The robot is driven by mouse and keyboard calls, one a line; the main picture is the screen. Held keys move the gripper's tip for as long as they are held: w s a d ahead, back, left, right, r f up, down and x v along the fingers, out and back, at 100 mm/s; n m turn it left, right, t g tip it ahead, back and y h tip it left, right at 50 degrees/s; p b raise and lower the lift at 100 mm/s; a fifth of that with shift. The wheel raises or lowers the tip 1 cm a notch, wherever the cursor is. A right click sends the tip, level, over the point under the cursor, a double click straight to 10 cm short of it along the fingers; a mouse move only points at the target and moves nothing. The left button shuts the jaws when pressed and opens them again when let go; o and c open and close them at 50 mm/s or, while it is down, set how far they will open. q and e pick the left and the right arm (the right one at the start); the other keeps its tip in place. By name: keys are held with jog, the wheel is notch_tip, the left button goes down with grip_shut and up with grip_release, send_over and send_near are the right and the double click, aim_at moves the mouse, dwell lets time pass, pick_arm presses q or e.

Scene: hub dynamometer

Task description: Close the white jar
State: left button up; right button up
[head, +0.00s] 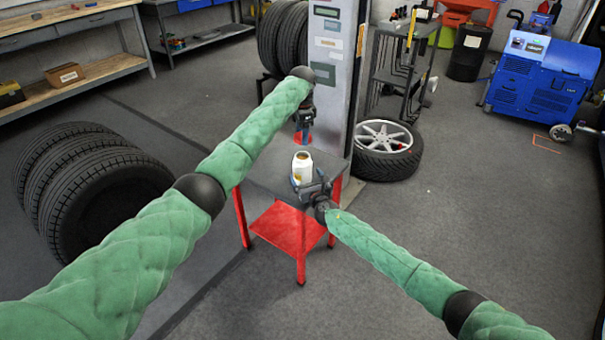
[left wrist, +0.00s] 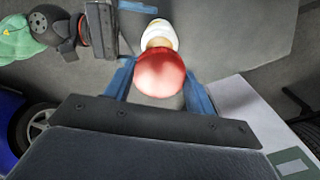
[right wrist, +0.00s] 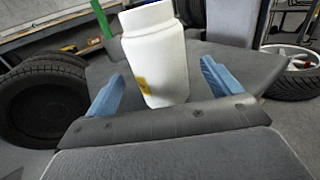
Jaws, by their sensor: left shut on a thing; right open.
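The white jar (head: 303,168) stands upright on the small table, its mouth uncovered in the head view. It has a yellow mark on its side in the right wrist view (right wrist: 155,55). My left gripper (head: 303,128) is shut on a red lid (left wrist: 160,74), held above and behind the jar, apart from it. The lid also shows below the fingers in the head view (head: 302,138). My right gripper (head: 311,181) is open low beside the jar, with the jar between its blue fingers in the right wrist view; I cannot tell whether they touch it.
The table (head: 265,172) has a grey top, red legs and a red lower shelf (head: 290,226). A grey pillar (head: 338,85) stands close behind it. A wheel (head: 385,150) lies behind right, and several tyres (head: 100,190) stand at left.

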jog(key=shift+x, duration=3.05)
jog(key=c, duration=1.5)
pick_arm(q)
jog(key=shift+f, duration=2.45)
jog(key=shift+f, duration=0.85)
jog(key=shift+f, duration=0.6)
